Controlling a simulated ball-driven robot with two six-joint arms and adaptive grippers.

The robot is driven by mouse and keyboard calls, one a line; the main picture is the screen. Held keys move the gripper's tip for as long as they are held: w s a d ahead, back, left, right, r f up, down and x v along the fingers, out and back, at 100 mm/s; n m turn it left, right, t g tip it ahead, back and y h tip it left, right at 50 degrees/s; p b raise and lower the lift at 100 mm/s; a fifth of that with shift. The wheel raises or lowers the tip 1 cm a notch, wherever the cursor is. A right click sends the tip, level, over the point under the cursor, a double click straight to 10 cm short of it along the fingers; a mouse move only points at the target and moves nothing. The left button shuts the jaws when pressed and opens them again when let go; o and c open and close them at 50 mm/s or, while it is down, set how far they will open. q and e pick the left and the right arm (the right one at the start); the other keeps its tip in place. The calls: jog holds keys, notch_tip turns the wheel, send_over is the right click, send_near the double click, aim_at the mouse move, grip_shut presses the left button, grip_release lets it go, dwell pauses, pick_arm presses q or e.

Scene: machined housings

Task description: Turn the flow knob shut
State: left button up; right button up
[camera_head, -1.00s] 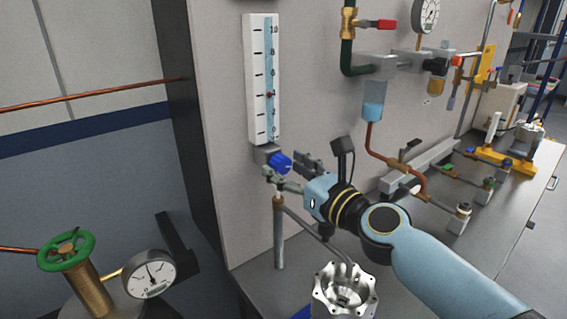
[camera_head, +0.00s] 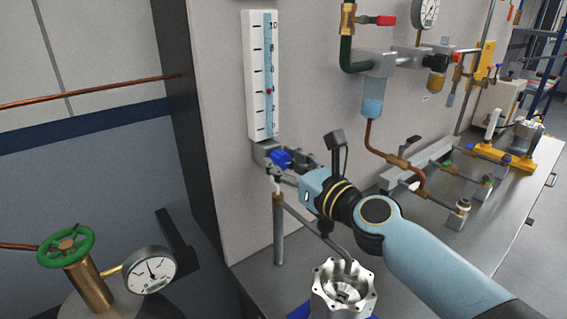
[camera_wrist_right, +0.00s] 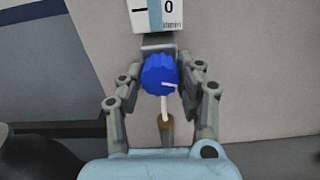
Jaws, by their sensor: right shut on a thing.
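The blue flow knob (camera_head: 280,159) sits at the foot of the white flow meter (camera_head: 261,80), on a grey block. In the right wrist view the knob (camera_wrist_right: 159,75) is ribbed and has a white pointer line aimed to the right. My right gripper (camera_head: 286,163) is at the knob, with a finger on each side of it; in the right wrist view the gripper (camera_wrist_right: 160,84) is shut on the knob. The meter's small red float (camera_head: 269,91) stands around mid-scale. My left gripper is not in view.
A vertical grey pipe (camera_head: 279,230) stands just below the knob. A machined metal housing (camera_head: 343,289) sits on the bench under my right arm. A green handwheel (camera_head: 66,246) and a pressure gauge (camera_head: 149,270) are at the lower left. Copper piping (camera_head: 371,150) runs along the panel to the right.

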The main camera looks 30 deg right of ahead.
jog(key=n, duration=0.6)
jog(key=shift+b, duration=0.35)
jog(key=n, duration=0.5)
jog(key=shift+b, duration=0.35)
jog(key=n+b, duration=0.1)
jog(key=n, duration=0.4)
jog(key=shift+d+n, duration=0.1)
jog(key=shift+n, duration=0.3)
jog(key=n+b, duration=0.1)
jog(key=n, duration=0.3)
jog(key=shift+n, duration=0.3)
jog(key=o, duration=1.1)
jog(key=shift+r, duration=0.1)
jog(key=shift+o, duration=0.2)
